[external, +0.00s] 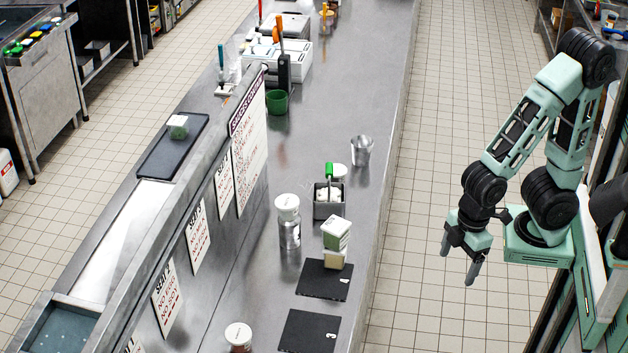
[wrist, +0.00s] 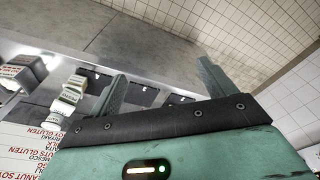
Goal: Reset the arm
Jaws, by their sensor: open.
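My arm is bent at the right of the external view. My gripper (external: 457,262) hangs over the tiled floor, to the right of the steel counter (external: 384,120) and clear of it. Its two fingers are spread apart with nothing between them. In the wrist view my gripper (wrist: 165,90) also shows its two fingers apart and empty, with the counter and floor beyond.
On the counter stand a green-and-white box stack (external: 336,236), black mats (external: 322,283), a white-lidded jar (external: 289,225), a steel bin with a green handle (external: 328,205) and a metal cup (external: 361,152). A dark tray (external: 165,160) lies on the shelf. The tiled aisle (external: 430,130) is free.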

